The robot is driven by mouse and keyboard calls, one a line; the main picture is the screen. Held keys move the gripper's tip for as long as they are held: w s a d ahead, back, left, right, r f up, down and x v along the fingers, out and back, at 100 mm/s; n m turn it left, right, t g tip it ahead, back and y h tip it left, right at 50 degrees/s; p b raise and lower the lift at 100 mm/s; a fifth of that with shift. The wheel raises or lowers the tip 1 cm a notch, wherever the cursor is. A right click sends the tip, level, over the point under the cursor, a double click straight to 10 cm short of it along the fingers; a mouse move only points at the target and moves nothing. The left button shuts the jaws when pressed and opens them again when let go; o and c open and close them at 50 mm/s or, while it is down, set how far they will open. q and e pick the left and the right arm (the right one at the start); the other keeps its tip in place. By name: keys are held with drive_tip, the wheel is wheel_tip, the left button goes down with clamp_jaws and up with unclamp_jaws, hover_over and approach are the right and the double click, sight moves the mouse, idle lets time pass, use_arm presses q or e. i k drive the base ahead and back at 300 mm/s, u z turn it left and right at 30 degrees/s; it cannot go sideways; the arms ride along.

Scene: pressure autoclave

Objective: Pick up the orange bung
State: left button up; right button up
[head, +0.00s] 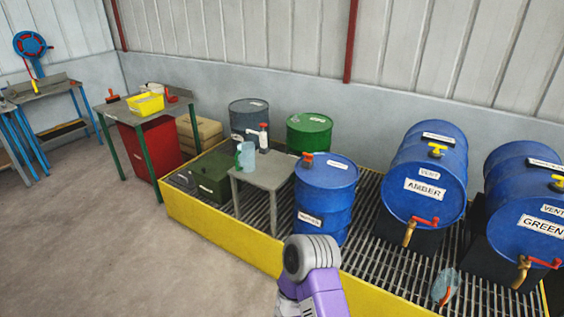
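A small orange piece that looks like the orange bung (307,158) sits on the top of the upright blue drum (327,185), near its left rim. The drum stands on the grated floor of the yellow-edged spill pallet. A purple and grey link of one of my arms rises from the bottom edge, in front of the drum and apart from the bung. Neither of my grippers shows in the head view.
A small grey table (262,177) left of the drum holds a pale blue jug (245,156) and a bottle. Two blue drums with taps, AMBER (425,187) and GREEN (541,224), lie at the right. A green drum (309,134) stands behind. Open floor is at left.

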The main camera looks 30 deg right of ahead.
sight(308, 157)
drive_tip(key=u, duration=0.4)
drive_tip(key=i, duration=1.55)
drive_tip(key=z, duration=0.9)
drive_tip(key=i, duration=1)
drive_tip(key=z, duration=1.05)
